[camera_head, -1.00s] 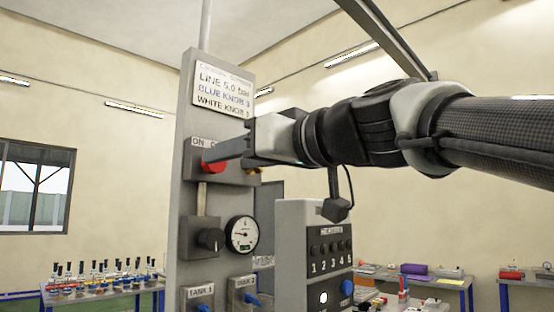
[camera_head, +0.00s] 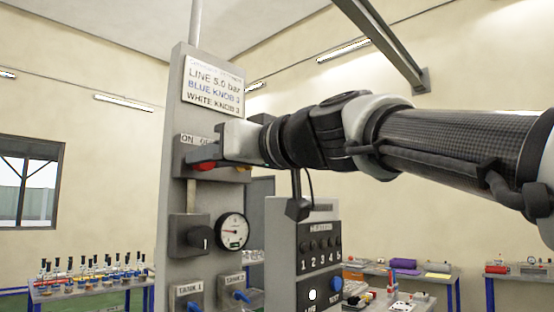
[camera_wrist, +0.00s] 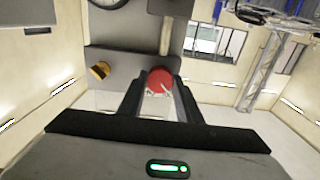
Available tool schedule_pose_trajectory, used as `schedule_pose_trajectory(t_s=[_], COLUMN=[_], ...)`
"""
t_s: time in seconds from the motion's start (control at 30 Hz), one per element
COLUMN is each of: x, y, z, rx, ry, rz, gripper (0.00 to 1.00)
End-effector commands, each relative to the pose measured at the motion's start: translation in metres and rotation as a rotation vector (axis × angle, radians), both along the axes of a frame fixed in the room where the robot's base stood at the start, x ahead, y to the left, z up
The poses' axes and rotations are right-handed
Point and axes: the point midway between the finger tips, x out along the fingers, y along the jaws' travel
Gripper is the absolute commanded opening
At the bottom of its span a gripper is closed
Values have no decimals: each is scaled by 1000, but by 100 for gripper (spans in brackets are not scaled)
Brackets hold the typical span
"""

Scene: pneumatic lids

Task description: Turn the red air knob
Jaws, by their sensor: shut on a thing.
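The red air knob (camera_head: 203,166) sits on a grey box on the upright panel, under the partly hidden "ON" lettering. My gripper (camera_head: 196,158) reaches it from the right and covers part of it. In the wrist view the red knob (camera_wrist: 160,80) lies between the two dark fingers (camera_wrist: 160,92), and the gripper is shut on it. A small brass part (camera_wrist: 99,70) sticks out beside the knob in the wrist view.
A black knob (camera_head: 200,239) and a round gauge (camera_head: 232,231) are below on the panel (camera_head: 178,130). Blue valves (camera_head: 241,296) sit lower. A heater box (camera_head: 319,262) stands to the right. Tables with bottles (camera_head: 95,272) and tools (camera_head: 400,275) stand behind.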

Motion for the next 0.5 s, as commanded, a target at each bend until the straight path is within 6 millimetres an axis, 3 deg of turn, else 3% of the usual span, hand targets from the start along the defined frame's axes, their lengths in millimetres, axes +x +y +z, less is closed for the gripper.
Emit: schedule_pose_trajectory(t_s=[0.5], x=[0], y=[0], z=[-1], rx=[163], ry=[189], rz=[0], gripper=[9])
